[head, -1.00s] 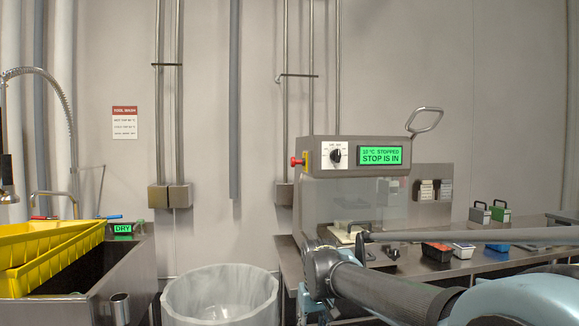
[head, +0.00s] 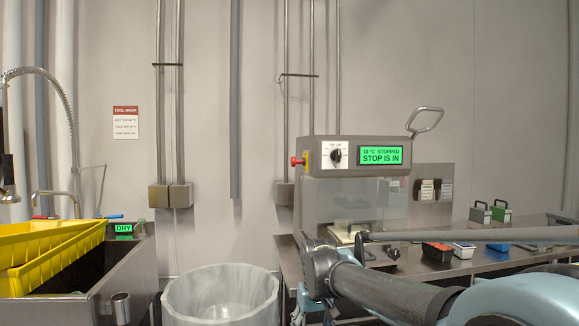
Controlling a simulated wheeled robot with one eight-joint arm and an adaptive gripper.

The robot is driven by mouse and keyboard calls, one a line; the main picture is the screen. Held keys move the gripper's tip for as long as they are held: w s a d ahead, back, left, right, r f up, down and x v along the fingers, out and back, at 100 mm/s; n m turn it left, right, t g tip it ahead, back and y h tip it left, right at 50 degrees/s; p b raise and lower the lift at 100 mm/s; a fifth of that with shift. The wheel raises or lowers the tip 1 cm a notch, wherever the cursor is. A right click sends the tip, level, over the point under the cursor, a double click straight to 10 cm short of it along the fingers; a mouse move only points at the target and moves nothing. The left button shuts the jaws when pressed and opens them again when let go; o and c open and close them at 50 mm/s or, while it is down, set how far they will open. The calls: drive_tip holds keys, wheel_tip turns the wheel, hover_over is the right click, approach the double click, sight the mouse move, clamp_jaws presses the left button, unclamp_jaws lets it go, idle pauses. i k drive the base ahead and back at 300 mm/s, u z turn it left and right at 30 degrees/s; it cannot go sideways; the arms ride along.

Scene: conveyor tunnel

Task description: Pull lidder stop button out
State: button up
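The lidder (head: 316,150) stands on the steel bench at centre right. Its green screen (head: 380,155) reads "10 °C STOPPED" and "STOP IS IN". The red stop button (head: 296,161) sticks out from the left side of its head, beside a yellow plate (head: 307,160). A black dial (head: 336,155) sits on the front panel. My arm crosses the lower right of the head view, in front of the bench. My gripper cannot be made out in this view.
A grey bin (head: 219,312) stands on the floor left of the bench. A steel sink (head: 133,270) with a yellow crate (head: 50,255) is at far left. Several small boxes, one of them red-topped (head: 437,251), lie on the steel bench (head: 527,238). A handle (head: 426,121) rises from the lidder.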

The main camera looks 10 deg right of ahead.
sight(293, 160)
drive_tip(key=z, duration=1)
drive_tip(key=k, duration=1.25)
drive_tip(key=u, duration=1.5)
drive_tip(key=i, duration=1)
drive_tip(key=z, duration=0.05)
